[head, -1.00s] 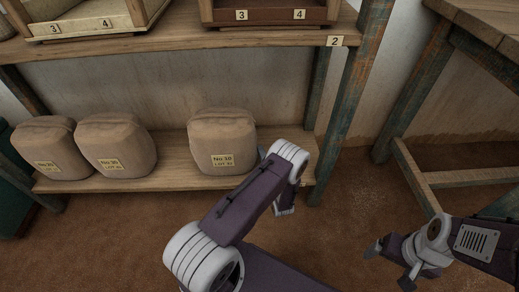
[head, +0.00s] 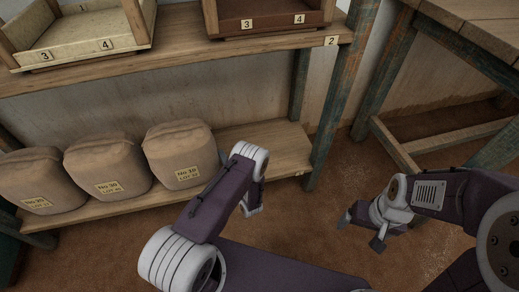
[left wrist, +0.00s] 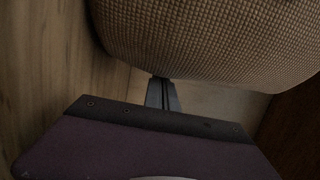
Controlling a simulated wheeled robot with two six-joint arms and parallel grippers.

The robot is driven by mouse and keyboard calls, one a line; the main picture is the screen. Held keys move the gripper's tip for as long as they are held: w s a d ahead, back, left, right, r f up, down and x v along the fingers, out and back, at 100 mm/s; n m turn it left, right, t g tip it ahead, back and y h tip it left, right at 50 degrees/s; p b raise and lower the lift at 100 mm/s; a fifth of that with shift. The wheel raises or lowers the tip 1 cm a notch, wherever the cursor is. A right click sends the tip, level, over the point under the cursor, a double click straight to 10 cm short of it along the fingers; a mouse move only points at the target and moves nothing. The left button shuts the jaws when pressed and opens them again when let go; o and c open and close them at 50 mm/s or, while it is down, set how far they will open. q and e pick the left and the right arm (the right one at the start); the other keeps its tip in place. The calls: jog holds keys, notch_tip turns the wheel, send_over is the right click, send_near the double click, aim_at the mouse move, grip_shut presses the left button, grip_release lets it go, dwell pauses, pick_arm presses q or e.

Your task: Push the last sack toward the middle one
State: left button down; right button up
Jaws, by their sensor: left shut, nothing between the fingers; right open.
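Three tan sacks with yellow labels stand in a row on the lower shelf in the head view: the left sack (head: 40,178), the middle sack (head: 106,163) and the last sack (head: 180,150) at the right. The last sack is close beside the middle one, slightly tilted, with hardly any gap showing. My left gripper (head: 252,209) is to the right of the last sack, partly hidden by my arm. In the left wrist view, its shut, empty fingers (left wrist: 162,94) reach to the woven sack (left wrist: 210,40); contact cannot be told. My right gripper (head: 361,230) is open and empty, away from the shelf.
The lower shelf (head: 270,143) is bare right of the last sack. An upper shelf (head: 180,60) holds a cream tray (head: 100,50) and a brown tray (head: 270,27). A worn blue-green post (head: 335,110) stands at the shelf's right end. A wooden table frame (head: 440,135) stands further right.

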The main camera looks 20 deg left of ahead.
pick_arm(q)
jog(key=d, duration=0.1)
jog(key=w+d+b, duration=0.1)
jog(key=w+d, duration=0.1)
jog(key=d, duration=0.1)
jog(key=shift+s+d+r+p, duration=0.2)
jog(key=shift+s+d+p, duration=0.25)
jog(key=shift+s+p, duration=0.1)
jog(key=shift+s+d+r+p, duration=0.2)
jog(key=shift+s+d+p, duration=0.2)
jog(key=shift+s+p, duration=0.1)
jog(key=v, duration=0.2)
jog(key=p+v, duration=0.1)
jog(key=v, duration=0.1)
jog(key=p+v, duration=0.1)
jog(key=v, duration=0.1)
jog(key=shift+s+d+f, duration=0.15)
jog(key=shift+f, duration=0.1)
jog(key=shift+s+d+f, duration=0.1)
jog(key=shift+s+d, duration=0.05)
jog(key=shift+s, duration=0.05)
pick_arm(e)
jog(key=r, duration=0.1)
jog(key=s+r, duration=0.1)
jog(key=r, duration=0.1)
jog(key=shift+d+r, duration=0.2)
